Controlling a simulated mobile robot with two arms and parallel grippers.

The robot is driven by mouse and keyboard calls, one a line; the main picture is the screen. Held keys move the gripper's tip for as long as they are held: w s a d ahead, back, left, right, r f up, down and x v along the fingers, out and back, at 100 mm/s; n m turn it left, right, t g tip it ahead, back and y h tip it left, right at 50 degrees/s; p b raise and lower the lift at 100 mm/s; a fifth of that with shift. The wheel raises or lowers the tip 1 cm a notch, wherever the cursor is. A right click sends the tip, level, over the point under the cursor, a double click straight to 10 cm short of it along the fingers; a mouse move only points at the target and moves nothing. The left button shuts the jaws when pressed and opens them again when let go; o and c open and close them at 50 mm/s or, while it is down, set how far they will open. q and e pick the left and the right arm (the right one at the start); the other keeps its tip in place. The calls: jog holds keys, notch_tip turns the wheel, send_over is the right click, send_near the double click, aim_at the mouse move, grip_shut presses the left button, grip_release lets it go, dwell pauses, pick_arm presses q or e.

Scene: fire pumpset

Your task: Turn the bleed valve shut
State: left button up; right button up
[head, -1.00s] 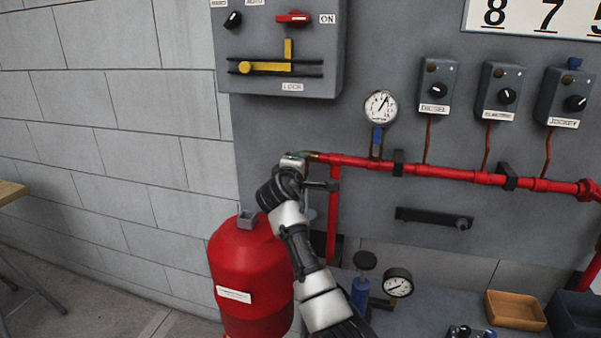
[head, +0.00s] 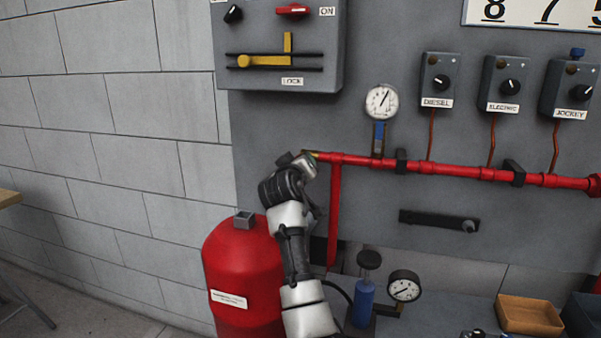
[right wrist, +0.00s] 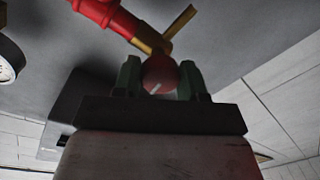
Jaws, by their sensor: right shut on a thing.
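The bleed valve is at the left end of the red pipe (head: 345,159), mostly hidden by my right gripper (head: 304,162) in the head view; only a bit of brass shows there. In the right wrist view its brass body (right wrist: 148,38) sticks out of the red pipe end, with a brass stub angled to the upper right. A round red knob (right wrist: 158,70) with a white mark sits at the valve. The green fingers of my right gripper (right wrist: 158,84) are on both sides of the knob, shut on it. My left gripper is not in view.
A red tank (head: 243,265) stands below, left of my right arm. A pressure gauge (head: 381,103) rises from the pipe. The grey control box (head: 225,75) hangs above. A blue hand pump (head: 363,300) and second gauge (head: 404,286) stand below right.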

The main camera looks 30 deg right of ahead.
jog(key=shift+f+m+b, duration=0.25)
jog(key=shift+m+b, duration=0.1)
jog(key=shift+m, duration=0.55)
jog(key=o, duration=0.9)
jog(key=shift+r, duration=0.15)
jog(key=b+v, duration=0.1)
jog(key=v, duration=1)
